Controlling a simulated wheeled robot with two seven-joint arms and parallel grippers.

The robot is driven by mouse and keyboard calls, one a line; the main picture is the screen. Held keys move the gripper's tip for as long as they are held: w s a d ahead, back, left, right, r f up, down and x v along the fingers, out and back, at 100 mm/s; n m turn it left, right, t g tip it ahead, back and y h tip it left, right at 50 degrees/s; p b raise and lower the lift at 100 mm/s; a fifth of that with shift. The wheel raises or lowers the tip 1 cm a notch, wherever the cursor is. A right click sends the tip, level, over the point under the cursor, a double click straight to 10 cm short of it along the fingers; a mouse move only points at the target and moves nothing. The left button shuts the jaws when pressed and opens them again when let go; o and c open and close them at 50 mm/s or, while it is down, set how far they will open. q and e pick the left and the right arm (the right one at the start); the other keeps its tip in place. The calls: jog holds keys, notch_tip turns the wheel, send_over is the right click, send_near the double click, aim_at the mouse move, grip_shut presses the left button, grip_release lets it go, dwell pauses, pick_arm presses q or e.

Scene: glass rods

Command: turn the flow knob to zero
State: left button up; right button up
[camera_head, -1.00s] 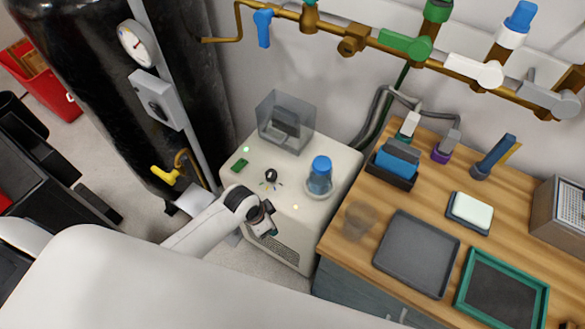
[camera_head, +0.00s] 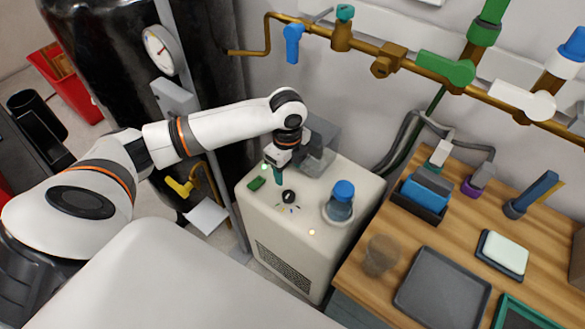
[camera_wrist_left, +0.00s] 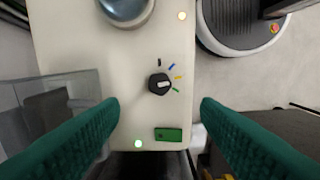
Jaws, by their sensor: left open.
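The flow knob (camera_head: 289,196) is a small black dial on top of the white cabinet (camera_head: 325,262). In the left wrist view the knob (camera_wrist_left: 159,84) has a pale pointer bar, with black, blue, yellow and green marks fanned along its upper and right side. The bar lies roughly level in that picture. My left gripper (camera_head: 276,176) is above the cabinet top, just behind and left of the knob. Its green-padded fingers (camera_wrist_left: 160,127) are open and apart, with nothing between them. The knob shows beyond the fingertips, untouched. My right gripper is not in view.
A blue-capped bottle (camera_head: 340,202) stands right of the knob. A green switch (camera_head: 256,183) is at the left edge of the cabinet top. A clear box (camera_wrist_left: 50,110) stands close to one finger. A wooden bench (camera_head: 365,276) with trays is on the right.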

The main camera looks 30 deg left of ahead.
aim_at(289, 195)
pick_arm(q)
notch_tip(289, 195, down, 11)
jog(key=shift+f+b, duration=0.1)
jog(key=shift+b, duration=0.3)
jog(key=c, duration=1)
jog(key=shift+r+n+p, duration=0.2)
jog(key=shift+n+p, duration=0.3)
jog(key=shift+p, duration=0.3)
jog(key=n+p, duration=0.5)
jog(key=p, duration=0.1)
jog(key=shift+r+n+p, duration=0.1)
jog(key=shift+n+p, duration=0.2)
jog(key=shift+p, duration=0.1)
jog(key=n+p, duration=0.3)
jog(key=n, duration=0.1)
jog(key=shift+n+p, duration=0.3)
jog(key=n+p, duration=0.2)
jog(key=n, duration=0.1)
jog(key=shift+f+n+p, duration=0.2)
jog(key=shift+n+p, duration=0.3)
jog(key=shift+n, duration=0.4)
